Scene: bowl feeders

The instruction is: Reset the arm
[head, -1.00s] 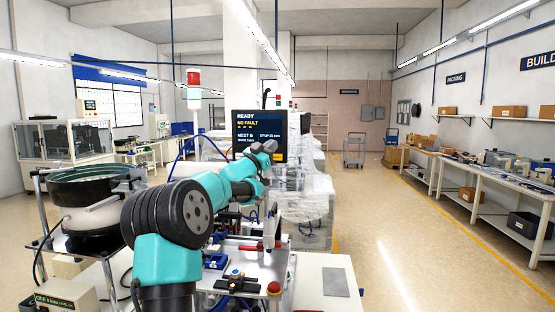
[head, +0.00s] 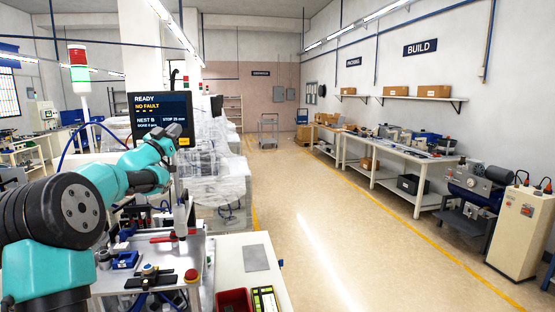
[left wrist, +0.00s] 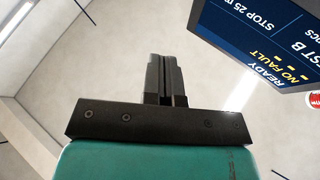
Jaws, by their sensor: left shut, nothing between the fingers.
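My left arm, teal and black, comes in from the left in the head view. Its gripper (head: 180,129) is small there, in front of the lower part of the dark status screen (head: 160,105). In the left wrist view my left gripper (left wrist: 164,58) has its two dark fingers together with nothing between them, against the ceiling. The screen (left wrist: 270,35) shows upside down to the right of the fingers, apart from them. It reads READY and NO FAULT. My right gripper is in neither view.
Below the arm is a work table with a blue block (head: 125,260), a red button (head: 192,275), a grey plate (head: 256,258) and a red bin (head: 233,300). Plastic-wrapped machines stand behind. A wide clear floor (head: 310,225) lies to the right, before long benches (head: 400,185).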

